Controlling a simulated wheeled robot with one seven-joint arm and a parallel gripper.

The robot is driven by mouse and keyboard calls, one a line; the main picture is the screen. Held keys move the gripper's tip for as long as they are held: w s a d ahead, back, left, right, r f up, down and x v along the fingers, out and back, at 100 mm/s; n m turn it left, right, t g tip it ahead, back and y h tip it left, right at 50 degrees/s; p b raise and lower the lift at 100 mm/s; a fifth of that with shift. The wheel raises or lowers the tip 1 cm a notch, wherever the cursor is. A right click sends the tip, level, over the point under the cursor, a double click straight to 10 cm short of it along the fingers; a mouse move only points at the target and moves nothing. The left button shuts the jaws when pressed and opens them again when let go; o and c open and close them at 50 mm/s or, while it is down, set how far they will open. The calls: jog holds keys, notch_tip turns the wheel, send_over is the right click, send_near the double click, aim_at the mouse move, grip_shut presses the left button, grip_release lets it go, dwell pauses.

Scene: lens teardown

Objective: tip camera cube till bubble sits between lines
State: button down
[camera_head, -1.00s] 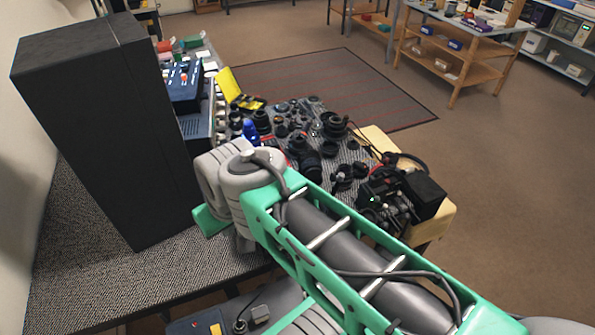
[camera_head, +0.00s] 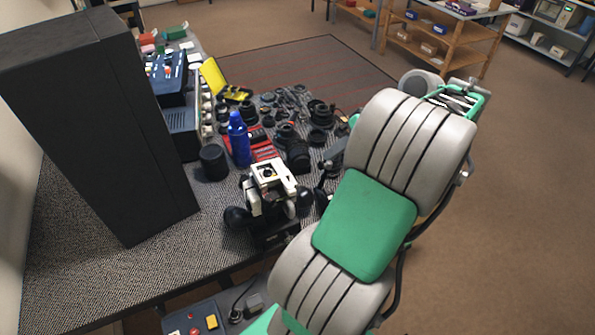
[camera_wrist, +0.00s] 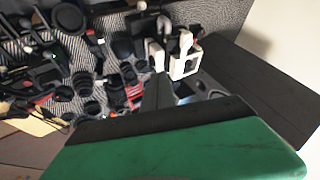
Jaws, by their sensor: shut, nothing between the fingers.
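My gripper (camera_wrist: 158,82) shows in the wrist view as a grey tapered pair of fingers, shut and empty, above the bench. In the head view I cannot make it out behind my arm. A dark block-like apparatus (camera_wrist: 40,75) stands at the left of the wrist view, well apart from my fingers; it may include the camera cube, but I cannot tell. In the head view my arm covers that end of the bench. No bubble or lines can be made out.
A white frame with black round parts (camera_head: 270,185) stands on the bench, also in the wrist view (camera_wrist: 184,62). A blue bottle (camera_head: 239,140), a black cylinder (camera_head: 213,162) and many lens parts crowd around. A tall black cabinet (camera_head: 95,120) stands left. The front-left bench top (camera_head: 90,250) is clear.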

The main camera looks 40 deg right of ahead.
jog(key=w+a+f, duration=0.5)
jog(key=a+f, duration=0.1)
jog(key=a, duration=0.1)
jog(key=shift+w+f, duration=0.3)
jog(key=shift+w, duration=0.05)
